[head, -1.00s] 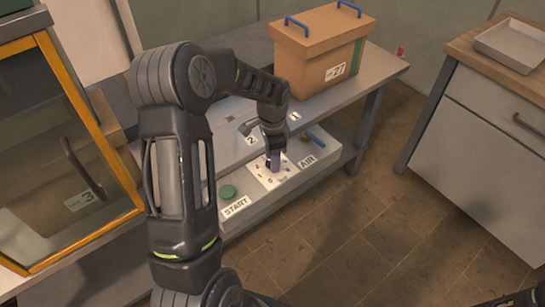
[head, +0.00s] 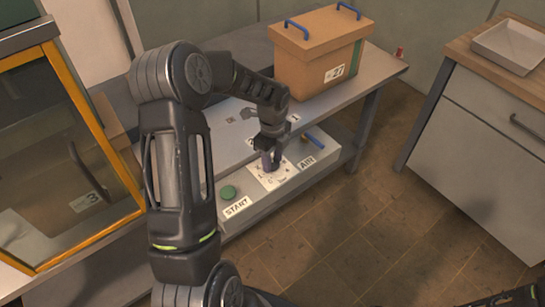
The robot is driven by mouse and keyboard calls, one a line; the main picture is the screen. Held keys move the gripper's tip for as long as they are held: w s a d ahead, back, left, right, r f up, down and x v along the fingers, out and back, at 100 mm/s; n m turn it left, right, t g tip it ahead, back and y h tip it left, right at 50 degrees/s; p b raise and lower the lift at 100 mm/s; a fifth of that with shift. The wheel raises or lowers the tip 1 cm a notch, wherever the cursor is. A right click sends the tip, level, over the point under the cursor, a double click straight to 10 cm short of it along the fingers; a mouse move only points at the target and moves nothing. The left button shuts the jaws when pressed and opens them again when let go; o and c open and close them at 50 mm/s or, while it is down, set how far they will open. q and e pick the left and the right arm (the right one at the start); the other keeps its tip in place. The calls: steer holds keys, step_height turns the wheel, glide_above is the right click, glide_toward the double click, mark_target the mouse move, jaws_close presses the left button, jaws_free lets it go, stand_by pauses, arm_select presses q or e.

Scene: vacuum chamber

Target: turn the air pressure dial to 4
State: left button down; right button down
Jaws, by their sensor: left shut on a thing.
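The air pressure dial is a small purple knob (head: 267,161) on a white numbered plate (head: 269,181) on the grey control panel. My left gripper (head: 271,160) points down over the plate and is shut on the knob, covering much of it. The plate's numbers are too small and partly hidden to read, so I cannot tell the dial's setting. An AIR label (head: 306,163) lies right of the plate. A dark part of my right arm shows at the lower right edge; its gripper cannot be made out.
A green START button (head: 228,192) and a blue lever (head: 315,142) flank the dial. A brown box (head: 320,50) with blue handles stands on the bench behind. A glass-doored chamber (head: 65,140) with a yellow frame is at left. The floor at right is clear.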

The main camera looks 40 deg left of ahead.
mark_target(273, 162)
arm_select(q)
steer(key=shift+m+p, duration=0.35)
steer(key=shift+m, duration=0.95)
steer(key=c, duration=0.9)
jaws_free()
steer(key=shift+o, duration=0.2)
steer(key=shift+r, duration=0.15)
step_height(273, 162, up, 8)
steer(key=shift+f, duration=0.2)
